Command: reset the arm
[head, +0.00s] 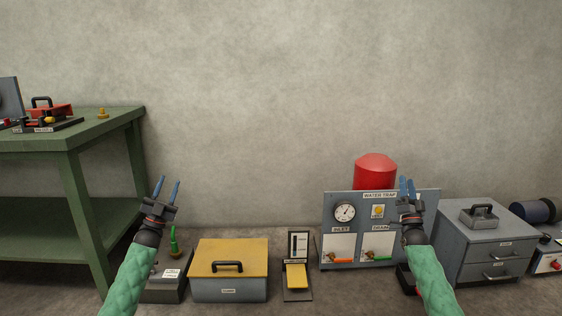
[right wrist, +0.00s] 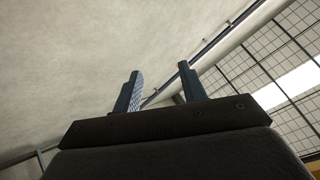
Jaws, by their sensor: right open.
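My left gripper (head: 167,187) is raised at the left of the head view, its two blue fingers apart and nothing between them. My right gripper (head: 407,188) is raised in front of the water trap panel (head: 334,218), with its fingers pointing up. In the right wrist view its two blue fingers (right wrist: 160,82) stand apart with nothing between them. The right gripper and forearm hide part of the panel's right side. The flanged spool (head: 535,211) appears to lie at the far right, dark blue.
A green workbench (head: 125,119) with tools stands at the left. Along the floor are a yellow-lidded box (head: 230,256), a small gauge stand with a yellow pedal (head: 297,275), a red tank (head: 375,170) and a grey drawer cabinet (head: 480,242). Air above them is free.

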